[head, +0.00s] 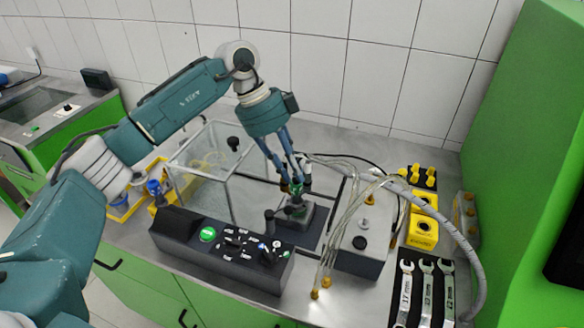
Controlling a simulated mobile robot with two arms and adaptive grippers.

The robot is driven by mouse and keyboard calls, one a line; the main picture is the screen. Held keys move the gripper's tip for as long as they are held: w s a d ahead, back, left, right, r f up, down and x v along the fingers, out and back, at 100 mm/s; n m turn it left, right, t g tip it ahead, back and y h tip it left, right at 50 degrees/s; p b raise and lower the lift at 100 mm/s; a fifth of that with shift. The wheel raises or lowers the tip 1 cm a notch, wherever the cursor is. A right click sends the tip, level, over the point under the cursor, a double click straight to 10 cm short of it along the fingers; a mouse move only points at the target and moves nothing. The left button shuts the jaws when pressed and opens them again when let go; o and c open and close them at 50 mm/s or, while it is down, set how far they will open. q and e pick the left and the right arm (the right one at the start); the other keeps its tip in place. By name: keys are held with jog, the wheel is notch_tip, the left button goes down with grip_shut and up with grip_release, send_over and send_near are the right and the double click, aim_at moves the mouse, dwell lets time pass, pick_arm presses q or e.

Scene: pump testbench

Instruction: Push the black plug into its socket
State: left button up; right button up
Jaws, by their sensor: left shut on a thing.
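My left gripper (291,188) reaches down from above, over the dark pump block (294,209) near the middle of the bench. Its fingers are shut on a small dark thing at their tips that looks like the black plug. The fingers hide most of it, and its outline is too small to tell clearly. I cannot make out the socket or tell whether the plug touches it. My right gripper is not in view.
A black control panel (222,243) with a green button stands in front. A clear tank (216,175) is to the left. A grey box (360,245) with hoses (347,215) stands right. Wrenches (426,290) and yellow blocks (423,232) are farther right.

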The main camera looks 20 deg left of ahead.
pick_arm(q)
jog(key=shift+f, duration=0.2)
jog(key=o, duration=1.1)
notch_tip(320, 180, up, 7)
jog(key=p, duration=0.6)
jog(key=shift+r, duration=0.1)
